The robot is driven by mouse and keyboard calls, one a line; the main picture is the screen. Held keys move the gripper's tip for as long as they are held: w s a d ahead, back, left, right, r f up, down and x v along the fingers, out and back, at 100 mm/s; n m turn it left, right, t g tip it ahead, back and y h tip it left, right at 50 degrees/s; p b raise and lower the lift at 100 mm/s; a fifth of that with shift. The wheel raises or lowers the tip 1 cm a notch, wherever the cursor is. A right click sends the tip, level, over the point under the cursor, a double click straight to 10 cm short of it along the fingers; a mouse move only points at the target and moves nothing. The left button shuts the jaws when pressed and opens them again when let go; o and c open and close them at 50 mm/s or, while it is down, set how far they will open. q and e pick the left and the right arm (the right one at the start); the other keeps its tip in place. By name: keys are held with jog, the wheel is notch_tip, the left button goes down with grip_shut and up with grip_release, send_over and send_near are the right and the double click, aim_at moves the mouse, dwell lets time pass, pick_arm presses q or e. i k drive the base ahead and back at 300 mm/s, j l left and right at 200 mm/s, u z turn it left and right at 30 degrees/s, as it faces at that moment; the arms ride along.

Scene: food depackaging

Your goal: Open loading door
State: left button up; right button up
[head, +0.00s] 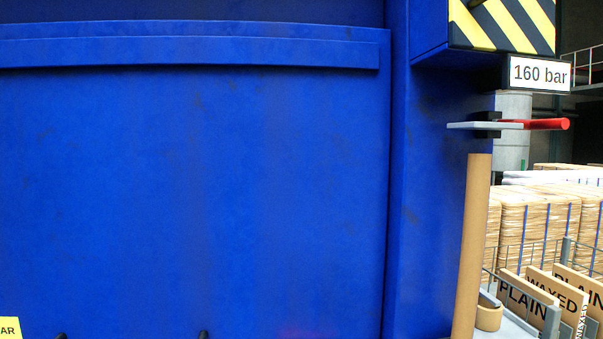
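A large blue steel panel (200,180), which looks like the loading door, fills the left and middle of the head view. It has a raised ledge (190,52) along its top and stands flush beside a blue frame post (425,200), with a narrow dark seam between them. A grey flat bar (485,126) with a red handle (546,124) sticks out level from the right side of the post. Two small dark tips show at the bottom edge; I cannot tell what they are. Neither gripper can be made out.
A tall brown cardboard tube (471,245) stands right of the post. Beyond it are a cart with boards marked PLAIN (524,300) and WAXED (555,290), a tape roll (489,317) and strapped bales (535,215). A striped box (505,24) and a "160 bar" sign (539,73) hang above.

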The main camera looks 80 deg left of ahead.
aim_at(163, 179)
jog(key=u, duration=1.5)
jog(key=i, duration=0.05)
